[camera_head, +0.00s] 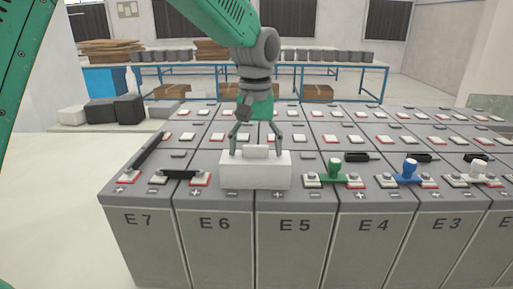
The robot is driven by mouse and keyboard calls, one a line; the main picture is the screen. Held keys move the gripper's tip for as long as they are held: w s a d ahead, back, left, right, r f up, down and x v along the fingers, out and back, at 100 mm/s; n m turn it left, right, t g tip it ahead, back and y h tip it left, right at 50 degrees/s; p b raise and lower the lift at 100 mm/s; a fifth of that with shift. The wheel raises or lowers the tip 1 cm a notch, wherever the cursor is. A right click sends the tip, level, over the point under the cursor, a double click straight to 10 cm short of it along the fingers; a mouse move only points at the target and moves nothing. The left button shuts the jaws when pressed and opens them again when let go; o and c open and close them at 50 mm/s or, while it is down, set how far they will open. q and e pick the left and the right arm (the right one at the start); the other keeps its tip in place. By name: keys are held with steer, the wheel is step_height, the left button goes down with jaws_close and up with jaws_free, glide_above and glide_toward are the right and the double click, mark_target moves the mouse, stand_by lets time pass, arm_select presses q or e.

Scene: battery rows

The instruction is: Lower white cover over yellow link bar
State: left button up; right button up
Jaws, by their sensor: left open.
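The white cover (255,173) is a box with a small handle block (256,151) on top. It sits level at the front edge of the battery tops, across the join between E6 and E5, and appears to rest on them. My left gripper (256,146) points down from above, its fingers open on either side of the handle. I cannot tell whether the fingers touch it. No yellow link bar shows; the cover hides the tops beneath it. My right gripper is not in view.
Black bars (180,174) lie on the left batteries. Black boxes (115,109) and blue-framed tables (345,69) are behind. The floor at left is clear.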

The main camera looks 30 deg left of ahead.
arm_select(q)
steer(key=shift+w+r, duration=0.1)
steer(key=shift+r, duration=0.45)
step_height(320, 180, up, 11)
steer(key=shift+f, duration=0.15)
